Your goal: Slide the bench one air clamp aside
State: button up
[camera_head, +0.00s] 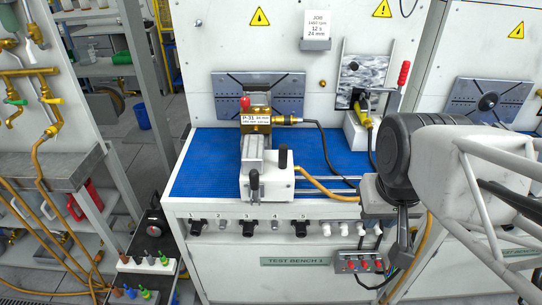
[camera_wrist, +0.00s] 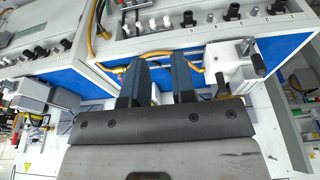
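The bench one air clamp (camera_head: 266,182) is a white block with black-tipped upright handles and a grey cylinder. It stands at the front of the blue mat, in front of a brass unit labelled P-21 (camera_head: 257,122). The clamp also shows upside down at the right of the wrist view (camera_wrist: 232,62). My gripper's two dark fingers (camera_wrist: 158,70) are apart, with a visible gap and nothing clearly held. They are to one side of the clamp and not touching it. In the head view my arm is at the right, and its dark wrist hides part of the bench.
A yellow hose (camera_head: 318,188) runs from the clamp toward my arm. The blue mat (camera_head: 208,160) is bare left of the clamp. Black knobs (camera_head: 249,228) and white fittings line the bench front.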

jog(key=o, duration=0.5)
jog(key=shift+w+a+r, duration=0.15)
jog(key=shift+w+r, duration=0.05)
jog(key=shift+w, duration=0.4)
jog(key=shift+c, duration=0.2)
jog(key=shift+o, duration=0.2)
jog(key=w+a+r+n+g, duration=0.1)
jog(key=w+a+n, duration=0.2)
jog(key=w, duration=1.2)
jog(key=shift+w+a, duration=0.25)
jog(key=shift+a, duration=0.95)
jog(key=n+g, duration=0.2)
jog(key=n, duration=0.2)
send_over(283, 146)
jog(key=f, duration=0.5)
jog(key=shift+s+d, duration=0.25)
jog(key=shift+w+a+f, duration=0.1)
jog(key=shift+w+a, duration=0.15)
jog(key=shift+w, duration=0.05)
jog(key=shift+f, duration=3.9)
grip_shut()
